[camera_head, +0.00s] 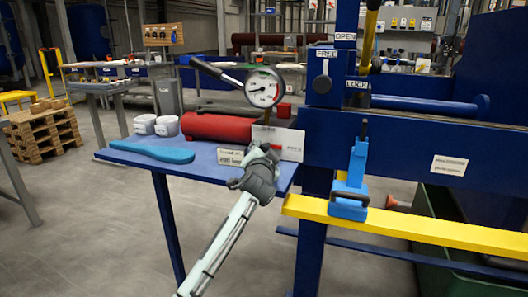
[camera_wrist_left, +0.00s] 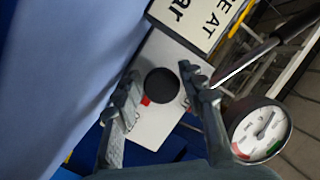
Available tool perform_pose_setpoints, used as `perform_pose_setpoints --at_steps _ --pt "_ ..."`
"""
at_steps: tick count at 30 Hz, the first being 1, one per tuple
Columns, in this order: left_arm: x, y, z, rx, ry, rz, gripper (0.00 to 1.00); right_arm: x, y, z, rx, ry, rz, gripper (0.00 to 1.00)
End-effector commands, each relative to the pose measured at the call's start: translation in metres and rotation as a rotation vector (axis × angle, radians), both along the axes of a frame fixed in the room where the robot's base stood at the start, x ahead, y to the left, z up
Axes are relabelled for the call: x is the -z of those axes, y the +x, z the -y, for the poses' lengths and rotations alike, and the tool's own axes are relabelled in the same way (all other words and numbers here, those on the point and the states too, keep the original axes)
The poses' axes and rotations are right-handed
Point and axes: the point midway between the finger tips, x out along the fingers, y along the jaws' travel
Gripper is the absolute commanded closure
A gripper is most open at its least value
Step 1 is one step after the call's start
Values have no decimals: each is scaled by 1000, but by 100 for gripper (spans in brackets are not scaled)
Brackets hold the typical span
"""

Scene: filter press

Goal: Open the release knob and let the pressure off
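A dark round knob (camera_wrist_left: 162,85) shows in the left wrist view in front of a pale plate, with a small red patch at its edge. My left gripper (camera_wrist_left: 167,92) is open, with one finger on each side of the knob and visible gaps between. In the head view my left gripper (camera_head: 264,156) is at the pale plate (camera_head: 290,143) beside the red cylinder (camera_head: 214,127); the knob cannot be made out there. The white pressure gauge (camera_head: 264,88) stands above; it also shows in the wrist view (camera_wrist_left: 257,134). My right gripper is not in view.
A dark lever (camera_head: 217,73) slopes up left beside the gauge. To the right are the blue press frame (camera_head: 400,140), a blue clamp (camera_head: 352,180) and a yellow bar (camera_head: 410,225).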

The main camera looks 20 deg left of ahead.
Motion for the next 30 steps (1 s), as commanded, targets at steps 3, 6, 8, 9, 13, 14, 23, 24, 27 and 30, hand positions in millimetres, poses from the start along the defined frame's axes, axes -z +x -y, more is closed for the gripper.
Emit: perform_pose_setpoints --at_steps 3,6,8,9,13,14,23,24,27,30 --pt "-1 0 0 1 -1 1 60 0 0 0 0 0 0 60" --pt "-1 -1 0 0 -2 2 60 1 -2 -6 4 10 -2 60" --pt "-1 -3 1 1 -2 2 60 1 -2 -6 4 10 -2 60" --pt "-1 -7 2 1 -2 2 60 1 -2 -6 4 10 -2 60" --pt "-3 -26 7 3 -3 2 60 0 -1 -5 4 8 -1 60" --pt "-4 -32 9 2 -4 2 60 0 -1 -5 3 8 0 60" --pt "-10 -92 24 2 -2 0 60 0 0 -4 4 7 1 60" --pt "-11 -98 25 2 -3 1 60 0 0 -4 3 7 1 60" --pt "-12 -109 28 1 -1 0 60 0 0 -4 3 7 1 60" --pt "-13 -114 29 -1 -1 1 60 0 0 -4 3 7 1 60"
